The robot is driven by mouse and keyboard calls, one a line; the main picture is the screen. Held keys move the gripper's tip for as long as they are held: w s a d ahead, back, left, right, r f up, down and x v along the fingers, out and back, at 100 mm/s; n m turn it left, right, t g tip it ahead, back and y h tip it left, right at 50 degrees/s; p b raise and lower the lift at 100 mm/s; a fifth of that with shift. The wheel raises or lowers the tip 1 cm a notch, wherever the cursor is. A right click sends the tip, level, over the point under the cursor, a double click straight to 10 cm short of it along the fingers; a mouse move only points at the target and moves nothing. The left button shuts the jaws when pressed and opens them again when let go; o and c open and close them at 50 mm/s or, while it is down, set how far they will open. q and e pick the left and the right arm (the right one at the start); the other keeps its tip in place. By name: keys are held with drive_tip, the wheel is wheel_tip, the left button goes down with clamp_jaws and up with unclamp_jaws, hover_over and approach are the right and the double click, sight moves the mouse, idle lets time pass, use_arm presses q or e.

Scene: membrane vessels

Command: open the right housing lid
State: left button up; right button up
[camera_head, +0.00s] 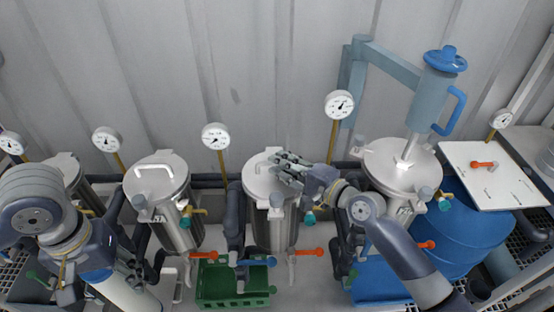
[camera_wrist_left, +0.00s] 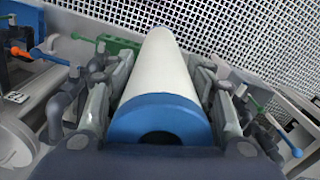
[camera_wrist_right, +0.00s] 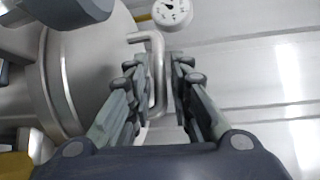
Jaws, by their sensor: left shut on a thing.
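My right gripper (camera_head: 283,168) is at the right side of this lid. In the right wrist view, the bent lid handle (camera_wrist_right: 156,65) lies between the two fingers of my right gripper (camera_wrist_right: 161,85), with a gap showing. My left gripper (camera_wrist_left: 160,95) is shut on a white cylinder (camera_wrist_left: 158,70) with a blue end cap (camera_wrist_left: 158,118). It holds the cylinder at the lower left of the head view, in front of the vessels.
Another lidded vessel (camera_head: 156,170) stands to the left. A wider vessel (camera_head: 400,158) to the right has a blue lifting device (camera_head: 432,95) over it. A green crate (camera_head: 215,284) and a blue barrel (camera_head: 470,225) are in front. Gauges (camera_head: 216,136) stand on posts behind.

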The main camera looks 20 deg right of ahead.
drive_tip(key=shift+x, duration=0.95)
clamp_jaws()
